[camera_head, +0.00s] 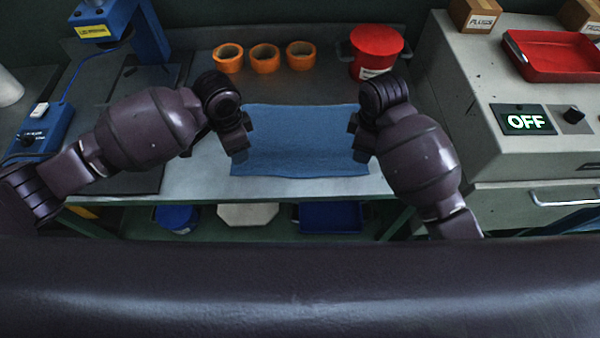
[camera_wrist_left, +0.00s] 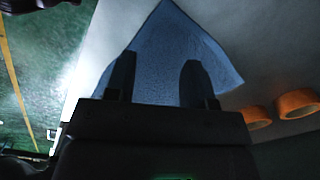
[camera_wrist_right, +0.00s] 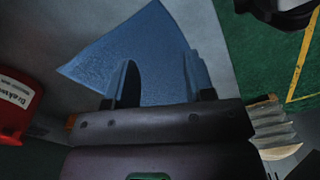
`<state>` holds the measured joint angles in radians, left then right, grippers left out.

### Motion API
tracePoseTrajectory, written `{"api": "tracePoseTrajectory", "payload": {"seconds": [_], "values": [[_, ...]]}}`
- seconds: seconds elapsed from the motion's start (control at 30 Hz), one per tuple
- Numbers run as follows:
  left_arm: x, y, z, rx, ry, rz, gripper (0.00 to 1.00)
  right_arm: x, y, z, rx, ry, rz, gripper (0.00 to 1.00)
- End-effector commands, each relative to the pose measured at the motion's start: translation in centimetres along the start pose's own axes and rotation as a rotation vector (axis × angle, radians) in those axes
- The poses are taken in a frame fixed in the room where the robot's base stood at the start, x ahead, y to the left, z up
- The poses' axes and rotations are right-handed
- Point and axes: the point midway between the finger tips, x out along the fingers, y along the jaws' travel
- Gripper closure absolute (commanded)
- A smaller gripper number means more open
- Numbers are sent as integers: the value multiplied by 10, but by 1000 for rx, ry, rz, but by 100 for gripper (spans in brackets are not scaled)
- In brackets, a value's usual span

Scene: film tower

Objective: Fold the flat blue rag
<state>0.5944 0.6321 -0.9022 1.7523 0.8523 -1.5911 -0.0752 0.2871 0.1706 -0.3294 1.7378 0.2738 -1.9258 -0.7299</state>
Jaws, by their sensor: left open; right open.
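The blue rag (camera_head: 300,141) lies flat and spread out on the grey bench, its edges slightly wavy. My left gripper (camera_head: 238,148) is at the rag's left edge. In the left wrist view its two fingers (camera_wrist_left: 156,80) stand apart with the rag (camera_wrist_left: 178,45) in front of them and nothing clearly between. My right gripper (camera_head: 361,140) is at the rag's right edge. In the right wrist view its fingers (camera_wrist_right: 162,80) are apart, with the rag (camera_wrist_right: 145,48) in front of them. Whether the fingertips touch the cloth is unclear.
Three orange tape rolls (camera_head: 265,58) and a red lidded can (camera_head: 376,52) stand behind the rag. A grey machine with an OFF display (camera_head: 526,121) and a red tray (camera_head: 556,56) is at right. A blue device (camera_head: 42,130) is at left. Bins sit on a shelf below.

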Motion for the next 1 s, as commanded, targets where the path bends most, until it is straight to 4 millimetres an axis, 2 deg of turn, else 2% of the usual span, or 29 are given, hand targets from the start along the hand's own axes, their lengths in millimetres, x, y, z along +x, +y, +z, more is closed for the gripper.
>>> {"api": "tracePoseTrajectory", "payload": {"seconds": [0.17,0.5,0.7,1.0], "values": [[7,-4,1,0,-11,0,51,8,2,-2,-12,-5,-4,51],[53,-3,1,0,-9,0,51,53,1,-1,-10,-6,-5,51],[72,-3,1,1,-9,0,51,73,1,-1,-10,-5,-3,51],[79,-4,1,1,-7,-2,51,80,2,-1,-10,-4,-2,51]]}}
